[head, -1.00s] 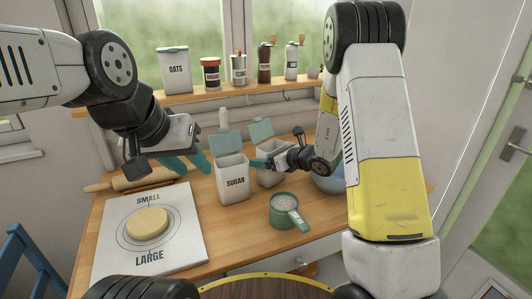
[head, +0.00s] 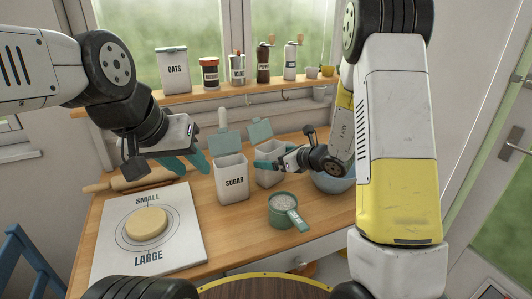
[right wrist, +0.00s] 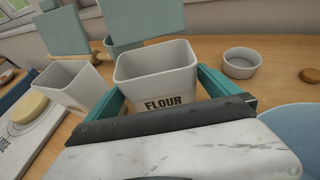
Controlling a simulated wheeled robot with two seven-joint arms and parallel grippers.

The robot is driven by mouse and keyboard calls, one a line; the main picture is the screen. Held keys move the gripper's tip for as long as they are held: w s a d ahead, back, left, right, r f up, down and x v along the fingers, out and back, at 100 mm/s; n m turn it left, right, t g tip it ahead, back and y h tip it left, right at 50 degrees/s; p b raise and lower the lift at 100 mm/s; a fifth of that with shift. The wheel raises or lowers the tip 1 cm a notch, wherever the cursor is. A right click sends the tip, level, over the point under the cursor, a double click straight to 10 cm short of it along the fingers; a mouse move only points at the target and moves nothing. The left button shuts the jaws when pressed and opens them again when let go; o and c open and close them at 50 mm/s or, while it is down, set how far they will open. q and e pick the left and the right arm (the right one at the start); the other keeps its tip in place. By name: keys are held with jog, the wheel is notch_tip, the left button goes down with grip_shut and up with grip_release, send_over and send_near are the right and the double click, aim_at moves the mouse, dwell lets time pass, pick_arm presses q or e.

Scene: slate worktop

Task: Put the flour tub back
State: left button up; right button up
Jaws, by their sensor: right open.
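The white flour tub (right wrist: 157,72), with its teal lid (right wrist: 140,18) raised behind it, stands on the wooden worktop. In the head view the tub (head: 266,178) is just right of the sugar tub (head: 232,182), partly hidden. My right gripper (right wrist: 160,82) is open, with one teal finger on each side of the flour tub; I cannot tell whether they touch it. In the head view my right gripper (head: 270,162) is at the tub's upper part. My left gripper (head: 196,164) hangs open and empty left of the sugar tub, above the rolling pin (head: 130,180).
A green measuring cup (head: 283,209) of white powder stands in front of the tubs. A blue bowl (head: 335,182) is at right. A white board (head: 180,246) with dough is at left. The back shelf (head: 200,95) holds an oats tub (head: 173,70), jars and mills.

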jog(key=v, duration=0.7)
jog(key=s+a+r+n+g+y, duration=0.1)
jog(key=s+a+r+n+g, duration=0.3)
jog(key=s+n, duration=0.45)
jog(key=s+a+r+n+g, duration=0.1)
jog(key=s+r+n+g, duration=0.1)
jog(key=s+r+n, duration=0.6)
jog(key=s+d+r+n+t+h, duration=0.2)
jog(key=s+d+n+h, duration=0.6)
jog(key=d+n, duration=0.3)
jog(key=shift+s+d+t, duration=0.4)
